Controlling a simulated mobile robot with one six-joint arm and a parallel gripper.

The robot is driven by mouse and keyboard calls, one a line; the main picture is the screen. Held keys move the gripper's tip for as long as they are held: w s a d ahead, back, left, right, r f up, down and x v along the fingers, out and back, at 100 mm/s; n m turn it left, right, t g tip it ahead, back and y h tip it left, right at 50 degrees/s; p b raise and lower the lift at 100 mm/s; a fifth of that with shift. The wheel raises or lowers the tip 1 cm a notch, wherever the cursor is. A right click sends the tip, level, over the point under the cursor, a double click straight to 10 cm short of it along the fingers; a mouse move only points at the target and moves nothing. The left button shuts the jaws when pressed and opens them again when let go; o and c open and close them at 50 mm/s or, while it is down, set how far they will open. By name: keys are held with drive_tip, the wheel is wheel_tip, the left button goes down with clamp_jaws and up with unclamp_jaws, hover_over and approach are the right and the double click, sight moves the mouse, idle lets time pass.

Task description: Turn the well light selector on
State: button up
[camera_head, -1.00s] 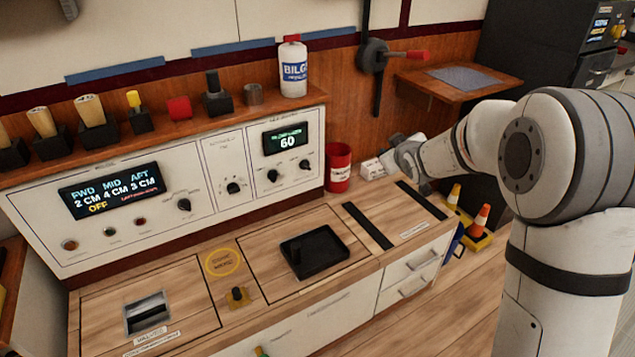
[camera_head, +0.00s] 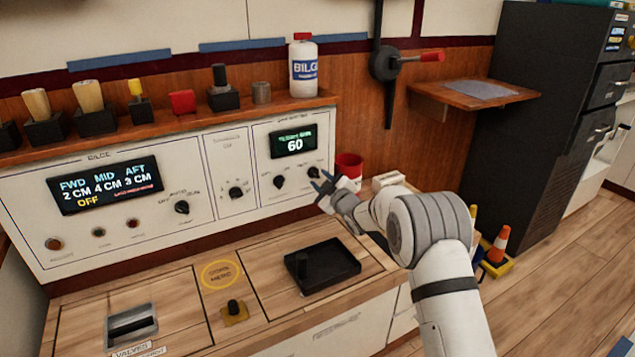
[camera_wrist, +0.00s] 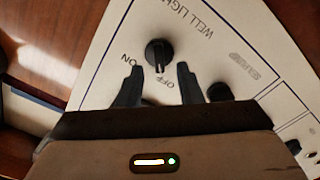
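The well light selector (camera_wrist: 158,53) is a round black knob on a white panel, with "ON" and "OFF" printed beside it. In the wrist view its pale pointer line points toward "OFF". In the head view it appears to be the rightmost panel knob (camera_head: 313,172). My gripper (camera_wrist: 159,68) is open and empty, with its two dark fingertips on either side of the knob's lower part in the picture. It also shows in the head view (camera_head: 321,179), close in front of the panel's right end. I cannot tell whether the fingers touch the knob.
Another black knob (camera_wrist: 220,92) lies close beside my gripper. A display (camera_head: 293,142) reading 60 sits above the knobs. A red can (camera_head: 349,166) and a white box (camera_head: 388,181) stand near my wrist.

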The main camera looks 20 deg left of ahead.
sight(314, 174)
drive_tip(key=shift+x, duration=1.1)
drive_tip(key=shift+c, duration=0.3)
clamp_jaws()
